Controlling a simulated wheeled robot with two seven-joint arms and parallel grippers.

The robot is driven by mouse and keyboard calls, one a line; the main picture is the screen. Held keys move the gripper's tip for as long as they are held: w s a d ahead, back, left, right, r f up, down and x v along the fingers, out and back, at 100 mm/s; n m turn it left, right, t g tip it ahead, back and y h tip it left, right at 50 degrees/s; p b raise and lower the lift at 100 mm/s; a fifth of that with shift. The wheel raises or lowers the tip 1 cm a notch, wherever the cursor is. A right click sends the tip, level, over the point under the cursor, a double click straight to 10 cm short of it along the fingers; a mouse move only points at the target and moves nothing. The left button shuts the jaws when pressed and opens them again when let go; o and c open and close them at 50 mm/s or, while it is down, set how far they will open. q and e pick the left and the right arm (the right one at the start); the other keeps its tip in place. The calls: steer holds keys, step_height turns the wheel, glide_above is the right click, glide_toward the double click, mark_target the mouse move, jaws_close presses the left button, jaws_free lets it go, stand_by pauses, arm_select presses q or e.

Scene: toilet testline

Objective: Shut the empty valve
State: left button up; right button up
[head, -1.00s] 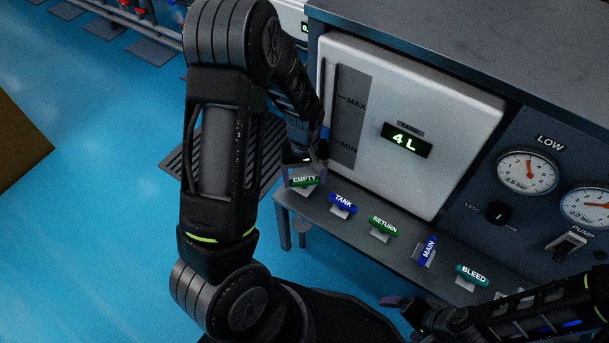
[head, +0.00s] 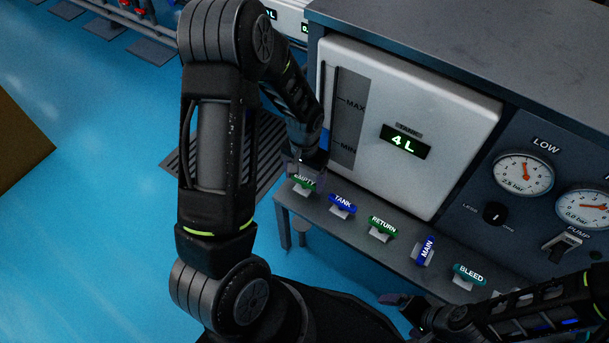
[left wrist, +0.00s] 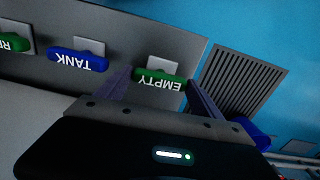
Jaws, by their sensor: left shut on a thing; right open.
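The empty valve is a green handle labelled EMPTY (head: 304,183) at the left end of the grey ledge below the white tank. Its handle lies tilted, its right end lower, roughly parallel to the TANK and RETURN handles. In the left wrist view the green EMPTY handle (left wrist: 160,80) sits between the two fingers of my left gripper (left wrist: 160,90), one near each end. In the head view my left gripper (head: 304,168) is at this handle and partly covers it. My right gripper (head: 408,308) is open and empty at the bottom, below the ledge.
The blue TANK (head: 342,204), green RETURN (head: 383,227), blue MAIN (head: 425,250) and teal BLEED (head: 470,275) handles follow to the right; MAIN stands crosswise to the others. The tank display (head: 404,143) reads 4 L. A floor grate (head: 265,150) lies left of the ledge.

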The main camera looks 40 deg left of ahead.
mark_target(305, 179)
arm_select(q)
steer(key=shift+m, duration=0.4)
steer(key=o, duration=1.4)
steer(key=shift+c, duration=0.2)
steer(key=shift+r, duration=0.1)
step_height(305, 179, up, 8)
steer(key=shift+f+p, duration=0.2)
steer(key=shift+p, duration=0.9)
